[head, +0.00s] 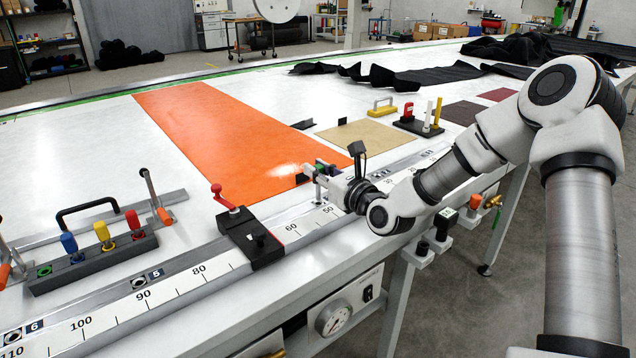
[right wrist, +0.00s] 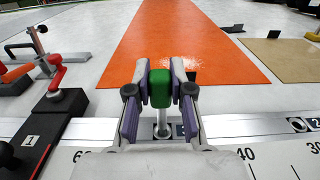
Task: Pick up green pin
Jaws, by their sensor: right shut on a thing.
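The green pin (right wrist: 160,88) stands upright between the fingers of my right gripper (right wrist: 160,92) in the right wrist view. The gripper is shut on its green head, and the pale metal shaft (right wrist: 162,122) points down in front of the rail's label strip. I cannot tell whether the shaft's tip is in a hole or clear of it. In the head view the right gripper (head: 320,172) is over the rail (head: 330,212) at the near edge of the orange sheet, with only a bit of green showing. My left gripper is not in view.
A dark block (head: 95,258) holds blue, yellow and red pins beside an empty green-ringed hole. A black clamp with a red lever (head: 245,230) sits on the rail to the left of the gripper. The orange sheet (head: 215,135) lies flat behind.

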